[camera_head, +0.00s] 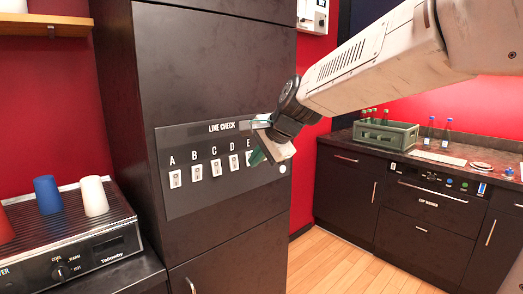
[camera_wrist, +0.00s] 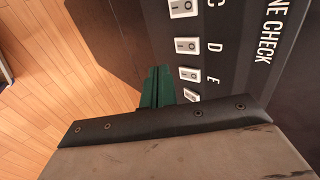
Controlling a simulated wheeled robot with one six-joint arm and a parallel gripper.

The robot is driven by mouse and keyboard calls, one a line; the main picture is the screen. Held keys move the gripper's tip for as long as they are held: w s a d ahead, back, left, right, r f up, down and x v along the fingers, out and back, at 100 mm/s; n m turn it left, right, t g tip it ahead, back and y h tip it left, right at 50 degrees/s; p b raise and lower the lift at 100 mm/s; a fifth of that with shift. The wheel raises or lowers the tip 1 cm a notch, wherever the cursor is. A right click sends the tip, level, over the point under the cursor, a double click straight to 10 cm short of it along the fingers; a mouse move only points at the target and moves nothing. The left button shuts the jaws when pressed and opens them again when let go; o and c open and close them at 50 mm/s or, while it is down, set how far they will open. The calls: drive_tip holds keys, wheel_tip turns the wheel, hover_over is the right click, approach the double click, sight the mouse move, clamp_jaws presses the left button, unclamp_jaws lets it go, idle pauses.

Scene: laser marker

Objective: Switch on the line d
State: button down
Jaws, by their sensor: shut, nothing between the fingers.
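The dark LINE CHECK panel (camera_head: 215,197) is on the front of a tall black cabinet. Its row of white rocker switches is lettered from A at the left. Switch D (camera_head: 234,162) is in clear view, left of my gripper; it also shows in the wrist view (camera_wrist: 186,45). Switch E (camera_wrist: 190,74) is beside it, partly covered by my gripper in the head view. My gripper (camera_head: 258,157) is shut and empty, with green fingertips (camera_wrist: 158,88) close to the panel near E; contact cannot be told. The rocker positions are too small to tell.
A warmer with a blue cup (camera_head: 47,194) and a white cup (camera_head: 94,196) stands at left. A green crate (camera_head: 386,135) and bottles are on the right counter. Wooden floor is open between.

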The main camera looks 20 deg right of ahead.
sight(235, 170)
drive_tip(key=shift+w+a+f, duration=0.35)
drive_tip(key=shift+w+f, duration=0.25)
drive_tip(key=shift+w, duration=0.45)
drive_tip(key=shift+w+a+f, duration=0.3)
drive_tip(key=shift+w+f, duration=0.3)
drive_tip(key=shift+w, duration=0.5)
drive_tip(key=shift+w+a+f, duration=0.35)
drive_tip(key=shift+w+f, duration=0.25)
drive_tip(key=shift+w, duration=0.45)
drive_tip(key=shift+w+a+f, duration=0.1)
drive_tip(key=shift+w+f, duration=0.1)
drive_tip(key=shift+r, duration=0.15)
